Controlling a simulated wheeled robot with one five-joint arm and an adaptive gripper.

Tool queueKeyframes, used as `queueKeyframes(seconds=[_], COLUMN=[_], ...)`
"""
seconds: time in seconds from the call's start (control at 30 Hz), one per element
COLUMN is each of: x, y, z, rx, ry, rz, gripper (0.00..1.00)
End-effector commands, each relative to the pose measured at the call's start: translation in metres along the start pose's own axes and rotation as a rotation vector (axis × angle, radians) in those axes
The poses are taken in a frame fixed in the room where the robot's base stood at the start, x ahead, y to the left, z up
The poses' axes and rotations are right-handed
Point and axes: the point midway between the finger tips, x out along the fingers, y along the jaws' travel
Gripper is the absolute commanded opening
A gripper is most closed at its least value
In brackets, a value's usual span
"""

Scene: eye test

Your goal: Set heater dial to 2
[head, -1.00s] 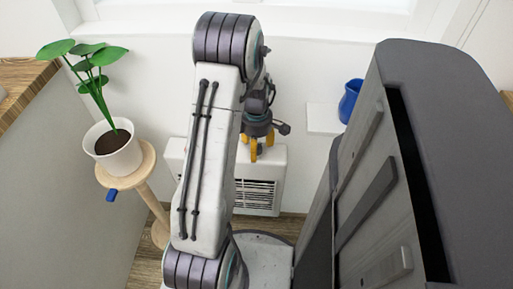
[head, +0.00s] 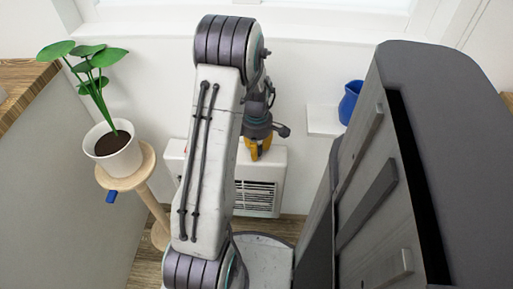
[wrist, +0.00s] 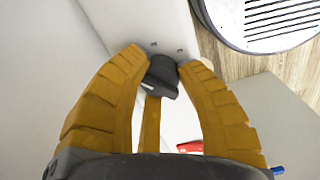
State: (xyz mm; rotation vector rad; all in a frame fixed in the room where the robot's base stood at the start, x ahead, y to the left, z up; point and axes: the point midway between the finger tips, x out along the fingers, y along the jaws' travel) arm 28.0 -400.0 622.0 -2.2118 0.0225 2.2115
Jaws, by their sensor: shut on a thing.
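The white heater (head: 258,188) stands low against the back wall, with a dark slatted grille on its front. Its top also shows in the wrist view (wrist: 140,20). The dark dial (wrist: 160,78) sits between my yellow fingertips in the wrist view. My gripper (wrist: 160,62) is shut on the dial, with a finger on each side of it. In the head view my gripper (head: 257,150) is at the heater's top edge, and it hides the dial there. The dial's marks and its setting cannot be read in either view.
A potted plant (head: 113,155) stands on a round wooden stand (head: 148,182) at left. A blue jug (head: 349,100) is on a white wall shelf (head: 324,119). A grey cabinet (head: 400,170) fills the right side. A small red thing (wrist: 190,146) shows in the wrist view.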

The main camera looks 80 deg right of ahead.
Motion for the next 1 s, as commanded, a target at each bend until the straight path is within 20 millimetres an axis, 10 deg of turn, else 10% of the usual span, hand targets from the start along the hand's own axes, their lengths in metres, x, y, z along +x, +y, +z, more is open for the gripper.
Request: queueKeyframes(seconds=[1.0], x=[0.0016], y=[-0.0004], z=[0.0], rx=[0.505], ry=[0.0], rz=[-0.001], gripper=[0.01])
